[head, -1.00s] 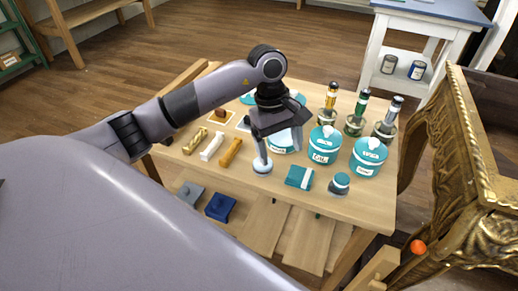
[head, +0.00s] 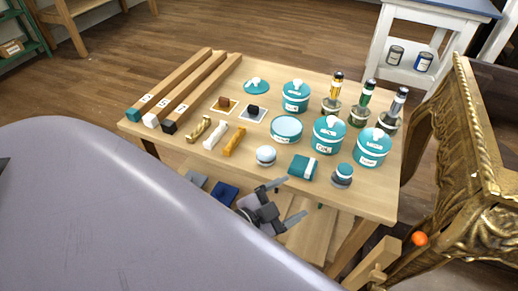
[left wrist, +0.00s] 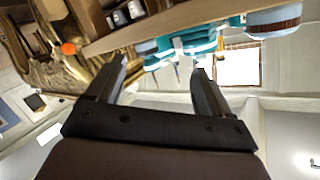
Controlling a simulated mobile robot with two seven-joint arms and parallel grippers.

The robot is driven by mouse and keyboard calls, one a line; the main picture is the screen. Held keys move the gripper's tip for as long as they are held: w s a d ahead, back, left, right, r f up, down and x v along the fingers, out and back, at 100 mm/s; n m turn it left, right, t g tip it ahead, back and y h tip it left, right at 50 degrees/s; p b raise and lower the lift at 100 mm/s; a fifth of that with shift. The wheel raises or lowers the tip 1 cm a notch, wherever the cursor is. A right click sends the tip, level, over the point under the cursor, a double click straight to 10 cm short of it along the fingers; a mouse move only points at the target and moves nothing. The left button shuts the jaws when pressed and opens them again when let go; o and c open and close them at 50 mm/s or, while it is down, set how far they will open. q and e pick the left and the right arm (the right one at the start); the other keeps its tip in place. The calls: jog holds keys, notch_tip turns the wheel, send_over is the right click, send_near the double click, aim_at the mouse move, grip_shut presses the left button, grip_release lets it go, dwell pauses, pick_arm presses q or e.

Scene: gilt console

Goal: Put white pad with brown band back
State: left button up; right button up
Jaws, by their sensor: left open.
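The white pad (head: 266,155), small and round, sits on the wooden table near its front edge, left of a folded teal cloth (head: 302,167). Its brown band is hard to make out in the head view. A pale round thing with a brown band, likely this pad, shows at the top right of the left wrist view (left wrist: 274,20). My left gripper (head: 284,203) is open and empty in front of the table's front edge, apart from the pad. Its two spread fingers also show in the left wrist view (left wrist: 160,68). My right gripper is not in view.
An open teal jar (head: 286,130) stands behind the pad, with a loose teal lid (head: 256,87) farther back. Lidded teal jars (head: 329,135) and bottles (head: 364,104) fill the right. A dark-topped pad (head: 342,175) stands right of the cloth. A gilt console (head: 462,150) is at the right.

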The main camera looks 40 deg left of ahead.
pick_arm(q)
jog(key=s+a+f+n+g+y, duration=0.1)
jog(key=s+f+n+g, duration=0.3)
jog(key=s+f+n, duration=0.2)
notch_tip(320, 180, down, 2)
jog(key=shift+s+a+f+n+g, duration=0.1)
jog(key=shift+s+a+n+g, duration=0.2)
jog(key=shift+s, duration=0.9)
notch_tip(320, 180, up, 10)
jog(key=a+p, duration=0.1)
jog(key=p, duration=1.1)
jog(key=shift+s+a+f+y, duration=0.15)
jog(key=shift+s+f+y, duration=0.05)
jog(key=shift+s+y, duration=0.2)
